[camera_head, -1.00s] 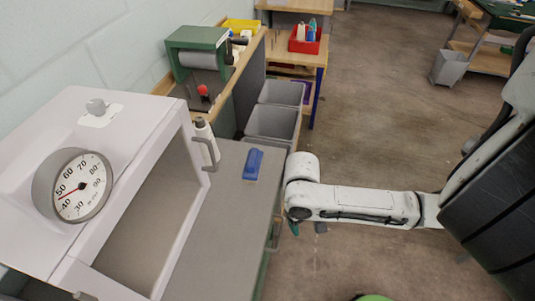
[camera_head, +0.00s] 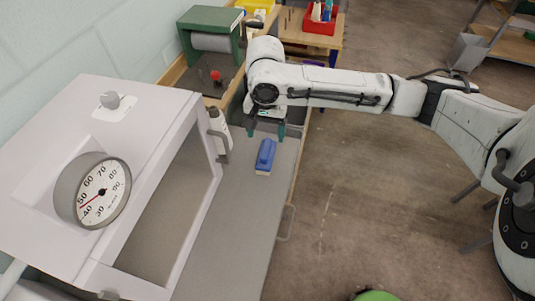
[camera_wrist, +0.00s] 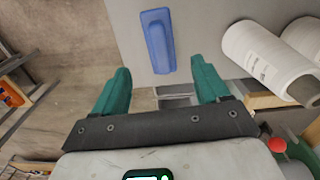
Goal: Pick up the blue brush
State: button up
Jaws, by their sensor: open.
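The blue brush (camera_head: 265,156) lies on the grey bench top (camera_head: 243,215), with a pale strip along its lower edge. In the wrist view the blue brush (camera_wrist: 157,40) lies beyond the fingertips, roughly between their lines. My gripper (camera_head: 267,132) is above the bench, just behind the brush in the head view. In the wrist view my gripper (camera_wrist: 160,78) has its two green fingers wide apart with nothing between them. It does not touch the brush.
A white oven-like box with a dial (camera_head: 100,190) fills the left. A green machine (camera_head: 212,30) and red bin (camera_head: 318,22) are behind. The bench front is clear.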

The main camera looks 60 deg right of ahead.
aim_at(266, 148)
notch_tip(266, 148, down, 9)
jog(key=shift+w+d+r, duration=0.1)
jog(key=shift+d+r, duration=0.05)
jog(key=shift+r, duration=0.05)
dwell(0.3)
jog(key=c, duration=1.2)
jog(key=shift+r, duration=0.1)
